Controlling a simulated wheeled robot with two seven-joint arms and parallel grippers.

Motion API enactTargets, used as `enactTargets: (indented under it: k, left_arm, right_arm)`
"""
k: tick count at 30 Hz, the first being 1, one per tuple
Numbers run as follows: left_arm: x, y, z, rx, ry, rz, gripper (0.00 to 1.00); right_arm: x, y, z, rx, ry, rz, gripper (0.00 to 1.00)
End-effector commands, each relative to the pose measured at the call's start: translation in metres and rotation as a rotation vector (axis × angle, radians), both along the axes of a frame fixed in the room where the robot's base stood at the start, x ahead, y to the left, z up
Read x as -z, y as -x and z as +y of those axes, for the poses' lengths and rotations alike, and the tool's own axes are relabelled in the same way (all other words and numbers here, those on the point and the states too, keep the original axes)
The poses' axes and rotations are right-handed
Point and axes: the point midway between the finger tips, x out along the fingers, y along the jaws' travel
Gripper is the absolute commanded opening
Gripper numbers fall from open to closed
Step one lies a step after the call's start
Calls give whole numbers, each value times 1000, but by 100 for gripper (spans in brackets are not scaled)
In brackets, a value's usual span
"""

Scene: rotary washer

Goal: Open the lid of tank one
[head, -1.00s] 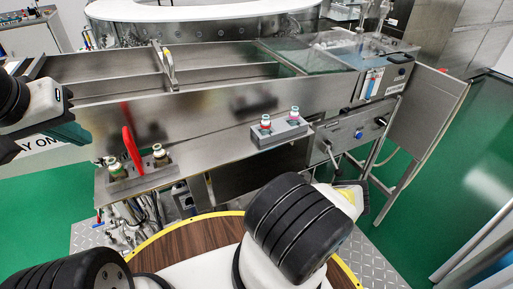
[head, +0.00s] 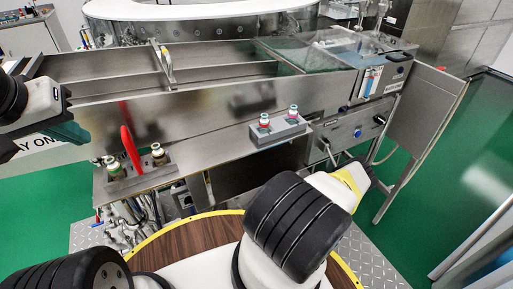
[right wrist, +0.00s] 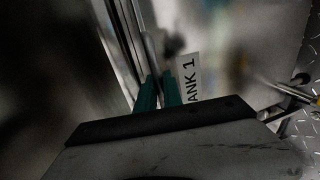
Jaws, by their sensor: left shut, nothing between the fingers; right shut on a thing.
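In the right wrist view, a white label reading "ANK 1" (right wrist: 189,77) is on a metal panel beside my right gripper (right wrist: 158,92). Its two teal fingers are close together, shut around a thin metal bar (right wrist: 151,50) that rises between them. The picture is dark, so I cannot tell how the bar joins the lid. In the head view my right gripper is hidden and only my right arm shows. My left gripper (head: 72,133), teal, is shut and empty at the left, in front of the steel machine (head: 210,110). The lid of tank one cannot be made out there.
A grey block with two bottles (head: 278,130) is on the machine's front, and another bottle holder (head: 140,180) with a red handle (head: 131,150) is lower left. A door panel (head: 425,115) stands open at right. Green floor (head: 440,190) is clear.

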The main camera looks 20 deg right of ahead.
Motion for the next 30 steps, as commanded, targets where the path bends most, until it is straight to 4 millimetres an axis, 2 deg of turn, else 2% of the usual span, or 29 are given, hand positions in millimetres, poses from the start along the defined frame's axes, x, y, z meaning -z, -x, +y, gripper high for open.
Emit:
enactTargets:
  k: [3, 6, 10, 21, 22, 24, 30]
  left_arm:
    - [0, 0, 0, 0, 0, 0, 0]
    - [0, 0, 0, 0, 0, 0, 0]
    - [0, 0, 0, 0, 0, 0, 0]
    - [0, 0, 0, 0, 0, 0, 0]
    - [0, 0, 0, 0, 0, 0, 0]
    - [0, 0, 0, 0, 0, 0, 0]
    - [0, 0, 0, 0, 0, 0, 0]
  right_arm:
    - [1, 35, -4, 1, 3, 7, 0]
    - [1, 58, -6, 4, 1, 7, 0]
    - [1, 77, -9, 6, 4, 7, 0]
    - [1, 82, -13, 13, 7, 6, 0]
    - [1, 82, -13, 13, 7, 6, 17]
    - [1, 82, -13, 13, 7, 5, 30]
    - [1, 81, -12, 10, 6, 5, 31]
